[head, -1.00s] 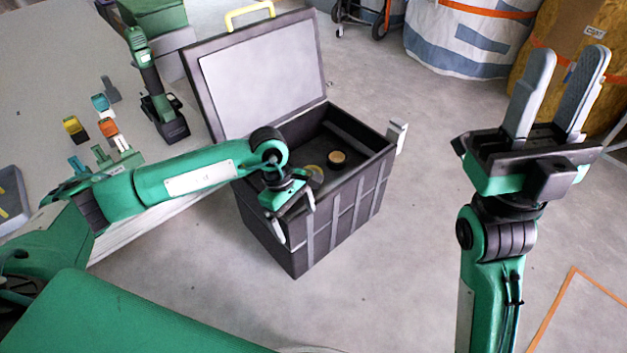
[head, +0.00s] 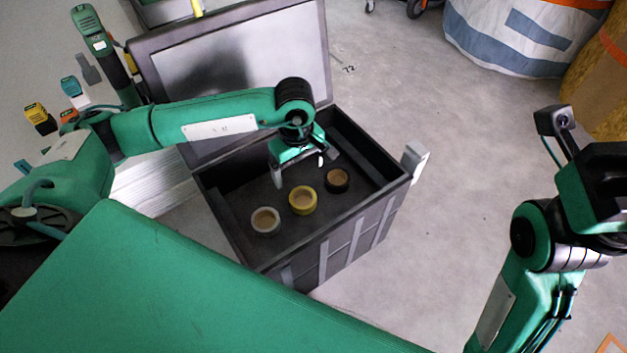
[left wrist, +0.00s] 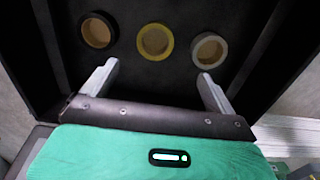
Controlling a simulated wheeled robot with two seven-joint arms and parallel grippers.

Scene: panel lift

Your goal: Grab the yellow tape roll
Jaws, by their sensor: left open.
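The yellow tape roll (head: 303,208) lies flat on the floor of the open black box, between a white-grey roll (head: 265,230) and a black roll (head: 337,187). My left gripper (head: 299,170) is inside the box's opening, above and just behind the yellow roll, open and empty. In the left wrist view the yellow roll (left wrist: 155,56) shows beyond the gap between the open fingers (left wrist: 158,70), near its middle and apart from them. My right gripper is cut off at the right edge of the head view; its fingers are out of frame.
The box's walls (head: 228,231) surround the rolls, and its raised lid (head: 235,70) stands behind my left arm. A light grey latch (head: 414,163) sticks up at the right corner. The floor right of the box is clear.

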